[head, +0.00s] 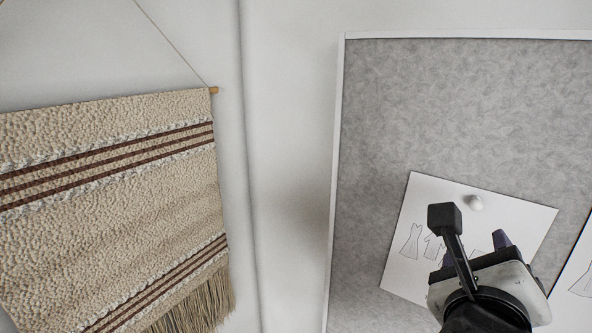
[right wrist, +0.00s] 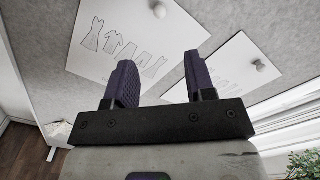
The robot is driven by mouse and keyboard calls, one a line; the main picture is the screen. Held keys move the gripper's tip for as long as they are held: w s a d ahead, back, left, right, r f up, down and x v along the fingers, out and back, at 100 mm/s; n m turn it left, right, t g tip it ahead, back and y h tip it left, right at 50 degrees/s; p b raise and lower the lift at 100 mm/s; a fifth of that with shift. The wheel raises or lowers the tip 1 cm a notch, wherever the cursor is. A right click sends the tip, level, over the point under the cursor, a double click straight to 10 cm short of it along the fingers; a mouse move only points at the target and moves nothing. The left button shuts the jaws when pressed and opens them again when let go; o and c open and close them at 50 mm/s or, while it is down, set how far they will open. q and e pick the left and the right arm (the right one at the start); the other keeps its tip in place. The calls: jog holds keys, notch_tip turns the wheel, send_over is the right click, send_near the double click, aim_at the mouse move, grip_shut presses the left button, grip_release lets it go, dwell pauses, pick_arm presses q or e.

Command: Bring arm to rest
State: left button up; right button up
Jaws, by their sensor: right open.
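My right gripper (head: 476,249) is at the lower right of the head view, in front of a grey pinboard (head: 440,110). In the right wrist view the right gripper (right wrist: 158,78) shows two dark ridged fingers set apart, with nothing between them. The fingers point toward a white sheet with clothing sketches (right wrist: 125,45) on the board. I cannot tell how far they are from it. My left gripper is not in view.
The sheet (head: 530,222) hangs tilted under a white round pin (head: 475,202). A second sheet (right wrist: 225,62) is beside it. A woven wall hanging (head: 110,190) with a fringe is at the left. A plant (right wrist: 304,165) shows at lower right.

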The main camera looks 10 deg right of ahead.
jog(key=w+a+n+t+y, duration=0.2)
jog(key=a+n+y, duration=0.25)
jog(key=n, duration=1.05)
jog(key=w+a+n+t+y, duration=0.1)
jog(key=a+n+t+y, duration=0.3)
jog(key=n, duration=1.1)
jog(key=s+f+n+g+y+p, duration=0.2)
jog(key=f+n+g+p, duration=0.15)
jog(key=f, duration=0.85)
jog(key=s+f+n+g+y+p, duration=0.25)
jog(key=f+g, duration=0.25)
jog(key=f, duration=0.8)
jog(key=s+d+f+g+p, duration=0.2)
jog(key=s+f+g, duration=0.2)
jog(key=s+f, duration=0.4)
jog(key=s+d+f+n+g+h+p, duration=0.1)
jog(key=s+f+g+p, duration=0.2)
jog(key=s+f, duration=0.6)
jog(key=s+g, duration=0.1)
jog(key=s, duration=0.3)
jog(key=shift+s+d, duration=0.2)
jog(key=shift+d, duration=0.2)
